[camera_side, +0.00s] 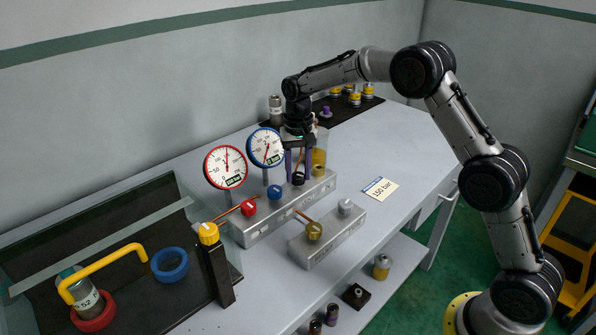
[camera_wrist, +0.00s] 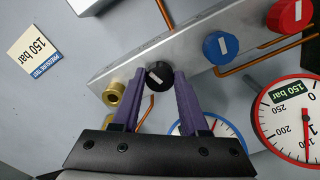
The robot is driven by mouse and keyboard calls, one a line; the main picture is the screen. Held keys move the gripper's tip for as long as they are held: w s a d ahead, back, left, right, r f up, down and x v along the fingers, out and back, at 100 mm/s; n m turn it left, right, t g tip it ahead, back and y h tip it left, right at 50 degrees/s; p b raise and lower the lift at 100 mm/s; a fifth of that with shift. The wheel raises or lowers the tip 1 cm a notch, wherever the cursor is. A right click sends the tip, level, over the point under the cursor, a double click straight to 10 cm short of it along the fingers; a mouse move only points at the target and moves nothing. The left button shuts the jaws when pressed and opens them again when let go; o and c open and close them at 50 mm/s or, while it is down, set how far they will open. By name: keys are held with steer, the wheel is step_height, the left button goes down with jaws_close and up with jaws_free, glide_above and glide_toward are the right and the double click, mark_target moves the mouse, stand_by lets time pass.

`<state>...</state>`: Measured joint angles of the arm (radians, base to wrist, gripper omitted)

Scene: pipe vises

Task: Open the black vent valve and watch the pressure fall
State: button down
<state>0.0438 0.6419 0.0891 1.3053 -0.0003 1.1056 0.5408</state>
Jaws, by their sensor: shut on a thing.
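A red knob (camera_side: 248,207) and a blue knob (camera_side: 275,192) sit along the same manifold. A brass fitting (camera_wrist: 115,92) is close beside my fingers. A card marked 150 bar (camera_side: 381,188) lies on the open bench. A black tray (camera_side: 140,220) holds a cylinder at left.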

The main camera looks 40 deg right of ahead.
mark_target(299, 175)
steer(key=n, duration=0.6)
steer(key=shift+d+n, duration=0.1)
steer(key=shift+n, duration=0.2)
steer(key=n, duration=0.5)
steer(key=shift+n, duration=0.3)
steer(key=shift+d+r, duration=0.1)
steer(key=shift+c, duration=2.1)
jaws_free()
step_height(299, 175, up, 14)
